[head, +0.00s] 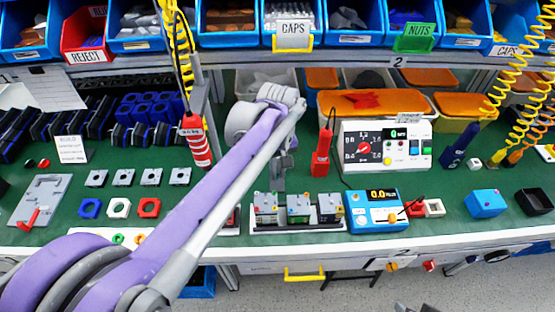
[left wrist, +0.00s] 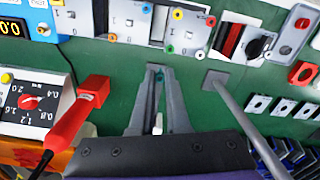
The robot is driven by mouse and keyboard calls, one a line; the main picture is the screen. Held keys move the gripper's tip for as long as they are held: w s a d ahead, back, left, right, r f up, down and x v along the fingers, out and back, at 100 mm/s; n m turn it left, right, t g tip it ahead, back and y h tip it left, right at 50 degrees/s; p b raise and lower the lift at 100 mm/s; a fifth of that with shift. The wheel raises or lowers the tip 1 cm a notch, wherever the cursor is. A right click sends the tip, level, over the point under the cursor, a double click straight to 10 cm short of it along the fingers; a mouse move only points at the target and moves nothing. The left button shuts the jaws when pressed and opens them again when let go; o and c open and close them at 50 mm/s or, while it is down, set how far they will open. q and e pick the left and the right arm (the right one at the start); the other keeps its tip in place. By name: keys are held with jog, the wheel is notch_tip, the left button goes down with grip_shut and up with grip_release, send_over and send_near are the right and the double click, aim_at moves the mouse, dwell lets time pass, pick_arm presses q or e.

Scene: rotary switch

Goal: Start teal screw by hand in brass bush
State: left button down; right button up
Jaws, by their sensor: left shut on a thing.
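My left gripper (head: 280,184) hangs over the table just behind the row of grey switch units (head: 298,208). In the left wrist view its fingers (left wrist: 157,72) are shut on a small teal piece (left wrist: 158,88), likely the teal screw, mostly hidden between them. The fingertips are close to the units, apart from them as far as I can tell. The units (left wrist: 187,30) carry coloured round terminals on their faces. I cannot pick out the brass bush for certain. A small dark part at the bottom edge of the head view may be my right gripper.
A red hand tool (head: 322,150) stands right of my gripper. A red-and-white tool (head: 195,140) hangs left. Green table is bare around the fingers.

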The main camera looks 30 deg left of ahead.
pick_arm(q)
jog(key=shift+s+r, duration=0.1)
jog(key=shift+r, duration=0.05)
pick_arm(e)
jog(key=shift+r, duration=0.1)
pick_arm(q)
jog(key=shift+r+p, duration=0.9)
jog(key=shift+r, duration=0.25)
pick_arm(e)
jog(key=shift+w+r, duration=0.25)
jog(key=shift+r, duration=0.65)
pick_arm(q)
jog(key=shift+d, duration=0.1)
pick_arm(e)
jog(key=shift+r, duration=0.1)
